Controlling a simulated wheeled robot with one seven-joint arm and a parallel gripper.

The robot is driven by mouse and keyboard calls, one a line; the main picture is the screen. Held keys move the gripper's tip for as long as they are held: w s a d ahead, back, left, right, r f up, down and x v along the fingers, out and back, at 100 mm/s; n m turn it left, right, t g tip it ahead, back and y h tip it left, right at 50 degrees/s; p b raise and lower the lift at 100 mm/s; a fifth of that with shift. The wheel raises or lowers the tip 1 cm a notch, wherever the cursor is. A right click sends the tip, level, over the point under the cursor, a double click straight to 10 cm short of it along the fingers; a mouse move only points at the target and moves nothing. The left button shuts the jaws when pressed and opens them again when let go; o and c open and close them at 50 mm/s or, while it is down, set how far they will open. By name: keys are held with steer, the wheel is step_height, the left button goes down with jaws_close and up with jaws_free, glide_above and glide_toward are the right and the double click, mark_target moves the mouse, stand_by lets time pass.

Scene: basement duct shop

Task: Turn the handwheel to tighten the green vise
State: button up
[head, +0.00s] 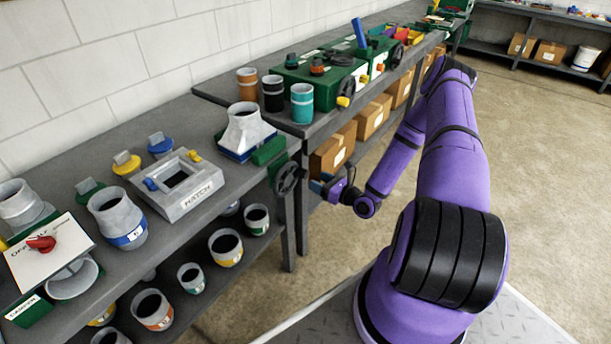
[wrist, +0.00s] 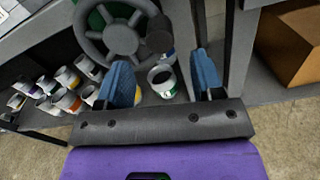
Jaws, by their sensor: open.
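The green vise (head: 268,150) is mounted at the bench's front edge, by a grey duct fitting (head: 245,128) with a blue band. Its dark grey spoked handwheel (head: 288,179) faces outward over the edge. In the wrist view the handwheel (wrist: 118,38) is at the top, left of centre, with a dark knob (wrist: 160,36) on its right side. My gripper (head: 326,188) is just right of the wheel in the head view. In the wrist view my gripper (wrist: 163,76) has its blue fingers apart and nothing between them. The knob appears beyond the gap; I see no contact.
A hatch frame (head: 176,185) and several duct pieces stand on the bench to the left. Labelled cans (head: 226,246) fill the shelf below. A second bench (head: 300,122) with cardboard boxes (head: 333,150) under it is close on the right. Floor is clear at right.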

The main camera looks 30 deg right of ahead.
mark_target(307, 175)
steer(key=shift+x, duration=3.2)
jaws_close()
